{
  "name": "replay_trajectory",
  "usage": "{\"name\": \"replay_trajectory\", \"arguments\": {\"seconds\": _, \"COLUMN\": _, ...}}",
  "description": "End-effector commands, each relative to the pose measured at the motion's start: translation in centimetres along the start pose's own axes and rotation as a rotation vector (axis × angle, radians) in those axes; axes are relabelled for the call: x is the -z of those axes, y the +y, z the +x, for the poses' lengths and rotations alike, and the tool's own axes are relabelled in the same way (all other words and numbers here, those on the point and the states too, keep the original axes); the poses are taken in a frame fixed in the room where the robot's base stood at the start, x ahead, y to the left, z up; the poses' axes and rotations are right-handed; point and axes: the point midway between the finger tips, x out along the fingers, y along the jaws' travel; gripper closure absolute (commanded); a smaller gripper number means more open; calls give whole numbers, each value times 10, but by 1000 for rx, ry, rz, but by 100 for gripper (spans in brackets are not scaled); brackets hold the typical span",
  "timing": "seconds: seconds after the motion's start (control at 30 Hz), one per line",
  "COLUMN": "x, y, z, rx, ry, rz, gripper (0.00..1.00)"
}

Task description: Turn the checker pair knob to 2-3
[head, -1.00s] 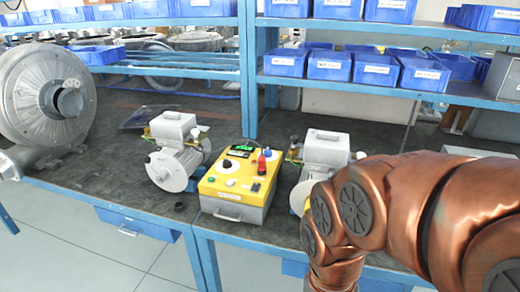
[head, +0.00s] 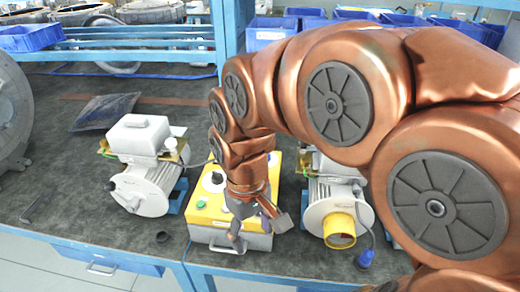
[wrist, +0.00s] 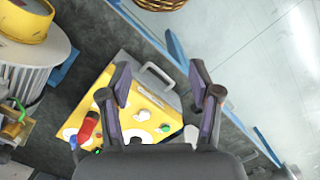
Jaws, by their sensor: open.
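The checker (head: 203,210) is a yellow-topped box with a grey front and handle, standing on the bench between two motors. In the head view my arm hides much of its panel. A white dial with a dark knob (head: 214,179) shows at its left, and a green button (head: 200,205) in front of it. I cannot read the pair markings. In the wrist view the yellow panel (wrist: 152,92) shows a red part (wrist: 88,128) and white dials, partly behind the gripper. My gripper (wrist: 160,72) is open and empty above the panel, fingers apart on either side of its front part.
A motor (head: 145,190) stands left of the checker. Another motor (head: 330,208) with a yellow ring stands close on its right. A small black cap (head: 163,238) lies near the front edge. Blue bins (head: 270,30) fill the shelf behind. The bench's left front is mostly clear.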

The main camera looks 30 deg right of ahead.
Motion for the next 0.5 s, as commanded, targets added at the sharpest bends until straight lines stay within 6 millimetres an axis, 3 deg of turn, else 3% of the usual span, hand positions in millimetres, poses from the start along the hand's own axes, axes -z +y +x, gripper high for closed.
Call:
{"name": "replay_trajectory", "arguments": {"seconds": 0.27, "x": 88, "y": 34, "z": -27, "rx": 15, "ry": 42, "rz": -72, "gripper": 37}}
{"name": "replay_trajectory", "arguments": {"seconds": 0.5, "x": 156, "y": 80, "z": -38, "rx": 20, "ry": 76, "rz": -104, "gripper": 37}}
